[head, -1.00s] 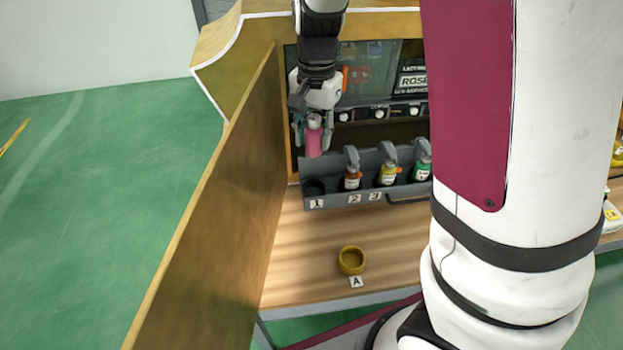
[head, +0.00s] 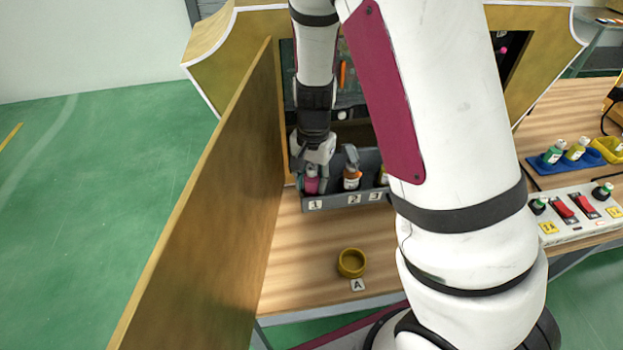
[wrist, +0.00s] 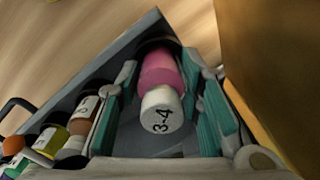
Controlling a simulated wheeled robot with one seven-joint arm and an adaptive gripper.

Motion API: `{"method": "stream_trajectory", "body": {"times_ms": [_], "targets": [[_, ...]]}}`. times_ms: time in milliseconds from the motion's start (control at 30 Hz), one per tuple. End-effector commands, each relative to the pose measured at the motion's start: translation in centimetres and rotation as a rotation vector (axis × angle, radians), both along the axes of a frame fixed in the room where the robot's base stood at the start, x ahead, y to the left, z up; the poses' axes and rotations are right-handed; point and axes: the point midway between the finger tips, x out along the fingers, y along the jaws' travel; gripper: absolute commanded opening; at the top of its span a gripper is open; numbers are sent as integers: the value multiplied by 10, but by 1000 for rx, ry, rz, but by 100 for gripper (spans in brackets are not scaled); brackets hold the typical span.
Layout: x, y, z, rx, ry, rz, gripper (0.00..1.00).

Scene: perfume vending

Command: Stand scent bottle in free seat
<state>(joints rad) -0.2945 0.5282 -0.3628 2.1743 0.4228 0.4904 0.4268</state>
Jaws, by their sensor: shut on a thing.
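The pink scent bottle (head: 311,182) with a pale cap is at the left end of the grey rack (head: 342,201), above the label 1. In the wrist view the pink bottle (wrist: 163,78), its cap marked 3-4, lies between the green pads of my gripper (wrist: 163,105), which is shut on it. The bottle's base is hidden, so I cannot tell whether it touches the seat floor. In the head view my gripper (head: 312,172) is over seat 1. An orange-brown bottle (head: 352,179) stands in seat 2 and a yellow bottle (head: 384,175) in seat 3.
A wooden panel (head: 215,190) rises close to the left of the rack; it also shows in the wrist view (wrist: 275,70). An empty yellow ring cup (head: 351,263) sits in front, by label A. A switch box (head: 575,215) and more bottles stand at right.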

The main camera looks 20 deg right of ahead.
Motion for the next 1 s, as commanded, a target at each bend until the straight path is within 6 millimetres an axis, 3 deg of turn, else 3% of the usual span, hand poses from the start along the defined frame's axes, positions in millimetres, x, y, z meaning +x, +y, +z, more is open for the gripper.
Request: {"method": "stream_trajectory", "body": {"times_ms": [267, 300, 367, 400, 767, 1000], "targets": [[0, 0, -2, 0, 0, 0, 4], [0, 0, -2, 0, 0, 0, 38], [0, 0, -2, 0, 0, 0, 52], [0, 0, -2, 0, 0, 0, 54], [0, 0, 3, 0, -1, 0, 54], [0, 0, 42, 1, -6, 1, 54]]}}
